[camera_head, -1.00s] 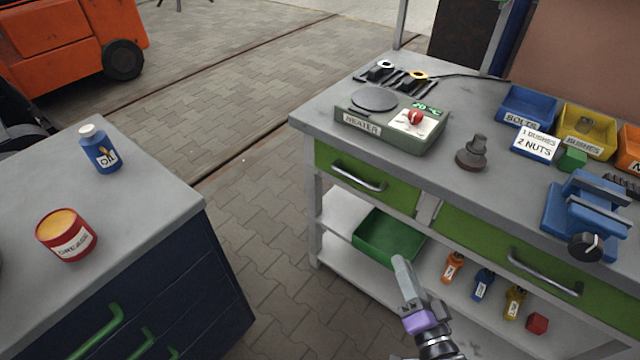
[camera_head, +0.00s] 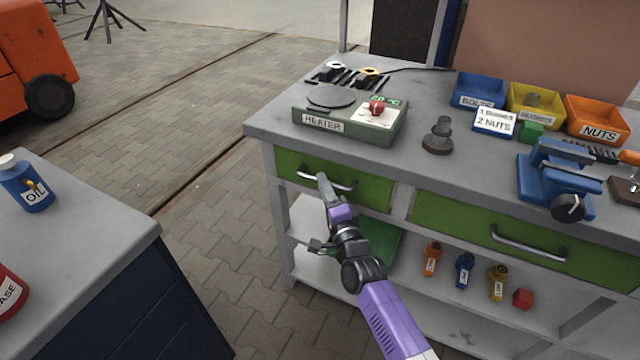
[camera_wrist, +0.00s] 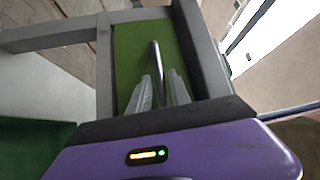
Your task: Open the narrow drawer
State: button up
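The narrow drawer (camera_head: 365,190) is the green left drawer of the grey workbench, and it looks closed. Its metal handle (camera_head: 340,186) is partly hidden behind my gripper (camera_head: 323,182) in the head view. In the wrist view the drawer front (camera_wrist: 130,62) and the handle bar (camera_wrist: 156,62) show ahead. My gripper (camera_wrist: 161,88) is open there, its two fingers apart with the handle bar running between them in the picture. I cannot tell whether either finger touches the bar.
A wide green drawer (camera_head: 450,224) lies to the right. A green bin (camera_head: 385,245) and several small bottles stand on the shelf below. The heater (camera_head: 350,122) stands on the bench top above. A dark blue cabinet (camera_head: 150,300) stands at left, with floor between.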

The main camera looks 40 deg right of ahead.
jog(key=shift+x, duration=1.1)
jog(key=shift+s, duration=0.1)
grip_shut()
jog(key=shift+f, duration=0.1)
dwell(0.5)
